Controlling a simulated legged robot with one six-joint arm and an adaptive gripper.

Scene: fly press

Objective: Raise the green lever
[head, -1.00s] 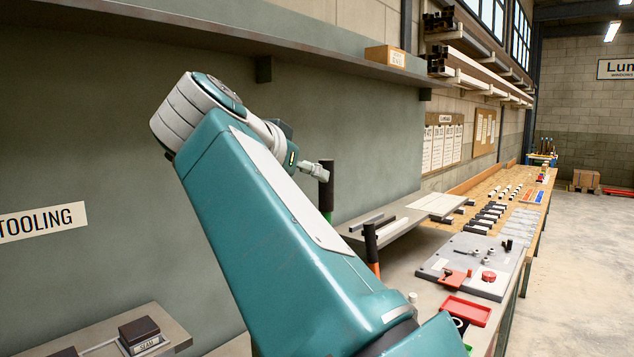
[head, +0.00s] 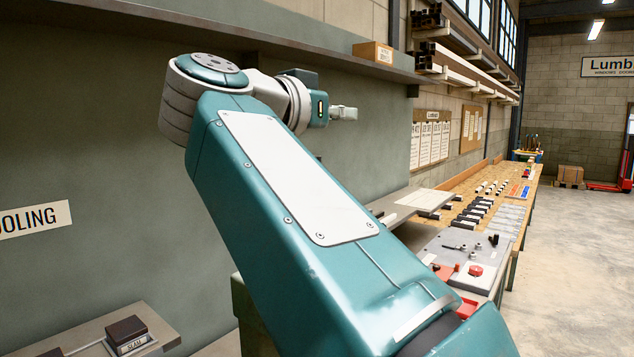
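My gripper (head: 344,113) is small in the head view, in front of the grey-green wall and pointing right. Its fingers are too small to tell whether they are open or shut, and I see nothing held in it. My teal arm crosses the middle of the picture. The green lever cannot be made out now; my arm covers the area where a black handle with a green lower part stood in the earlier view. The black handle with an orange lower part is also hidden.
A wooden workbench (head: 470,187) runs back on the right with several small parts. A grey plate with a red button (head: 475,270) lies nearer. A shelf (head: 300,50) with a cardboard box (head: 373,52) is above. A lower-left ledge (head: 160,340) holds a dark block (head: 127,330).

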